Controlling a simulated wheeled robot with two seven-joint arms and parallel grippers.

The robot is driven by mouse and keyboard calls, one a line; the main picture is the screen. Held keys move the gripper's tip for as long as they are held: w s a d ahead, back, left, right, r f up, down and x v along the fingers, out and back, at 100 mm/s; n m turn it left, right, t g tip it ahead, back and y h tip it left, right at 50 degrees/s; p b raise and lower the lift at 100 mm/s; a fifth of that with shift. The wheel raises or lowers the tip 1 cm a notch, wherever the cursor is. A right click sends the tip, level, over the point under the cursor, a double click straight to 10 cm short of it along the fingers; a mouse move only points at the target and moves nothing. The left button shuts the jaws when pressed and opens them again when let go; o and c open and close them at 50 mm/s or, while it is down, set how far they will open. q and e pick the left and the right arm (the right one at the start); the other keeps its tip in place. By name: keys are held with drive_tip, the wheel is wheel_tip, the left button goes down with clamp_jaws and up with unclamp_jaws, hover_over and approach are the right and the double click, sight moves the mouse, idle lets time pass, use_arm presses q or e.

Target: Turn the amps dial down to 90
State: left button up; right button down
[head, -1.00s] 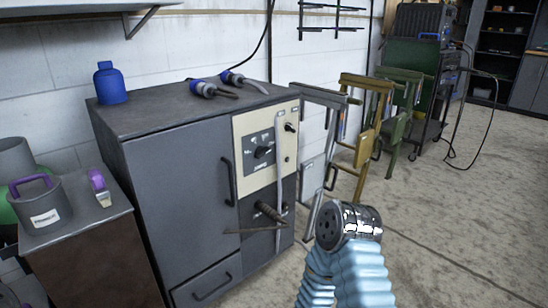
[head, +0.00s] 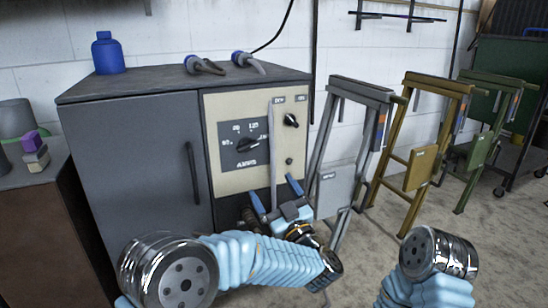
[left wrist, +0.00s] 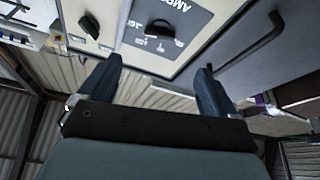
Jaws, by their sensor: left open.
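The amps dial (head: 247,145) is a black knob on a dark marked plate, on the cream panel of the grey cabinet. The printed numbers are too small to read surely, and I cannot tell its setting. My left gripper (head: 270,184) is open and empty below the dial, in front of the cabinet, its blue fingers pointing up. In the left wrist view the dial (left wrist: 159,29) lies beyond and between the open fingers (left wrist: 157,72), apart from them. My right arm shows at the lower right, but its gripper does not.
A second, smaller knob (head: 291,120) sits at the panel's upper right. A pale vertical bar (head: 271,150) runs between it and the dial. The cabinet door handle (head: 192,173) is left of the panel. Grey, yellow and green frames stand to the right.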

sight(249, 148)
use_arm(q)
drive_tip(key=shift+y, duration=0.3)
drive_tip(key=x, duration=1.3)
drive_tip(key=shift+w+r, duration=0.25)
drive_tip(key=shift+r, duration=0.05)
drive_tip(key=shift+c, duration=0.3)
drive_tip(key=c, duration=1)
